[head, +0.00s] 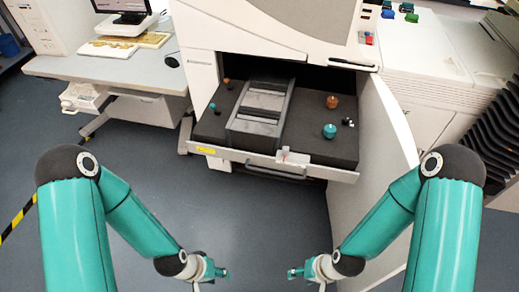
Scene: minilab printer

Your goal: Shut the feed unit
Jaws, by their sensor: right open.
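The feed unit (210,125) is a dark drawer with a light front edge, pulled out of the white printer (280,28). A dark ribbed block sits in its middle, with teal and orange knobs on both sides. A bar handle (275,172) runs along its front. My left gripper (224,273) is small in view, below and apart from the drawer front; its jaw opening cannot be made out. My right gripper (293,273) is open and empty, also below and apart from the drawer front.
A white door panel (378,125) stands swung open right of the drawer, close to my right arm. A desk (120,68) with a monitor (122,8) is at left. Black stacked trays (495,125) are at right. The blue-grey floor ahead is clear.

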